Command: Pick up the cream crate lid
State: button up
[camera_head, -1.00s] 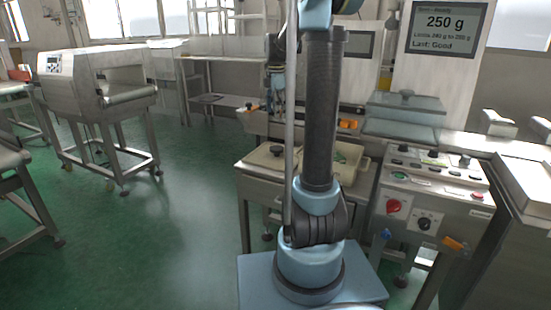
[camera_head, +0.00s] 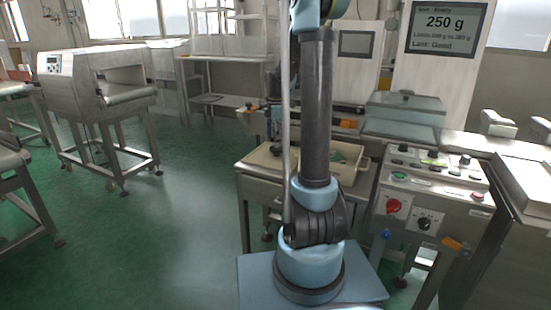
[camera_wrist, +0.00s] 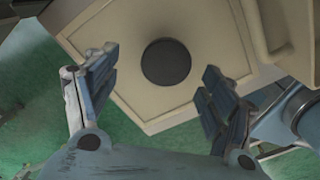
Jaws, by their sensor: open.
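The cream crate lid (camera_wrist: 118,30) fills the upper middle of the wrist view, with a dark round knob (camera_wrist: 166,62) on top. In the head view the lid (camera_head: 257,159) lies on the steel table left of my arm. My gripper (camera_wrist: 160,60) is open above the lid, its two fingers apart on either side of the knob and holding nothing. In the head view my gripper is over the lid and partly hidden by my arm. I cannot tell the exact height gap to the knob.
A cream crate (camera_head: 361,160) with green contents stands right of the lid, partly behind my arm; its rim (camera_wrist: 262,35) is close by in the wrist view. A control panel (camera_head: 432,180) with buttons stands at the right.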

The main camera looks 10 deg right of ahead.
aim_at(276, 149)
jog(key=shift+s+d+f, duration=0.1)
jog(key=shift+s+f, duration=0.05)
jog(key=shift+f, duration=1.15)
jog(key=shift+s+f, duration=0.1)
jog(key=shift+f, duration=1.2)
jog(key=c, duration=1.3)
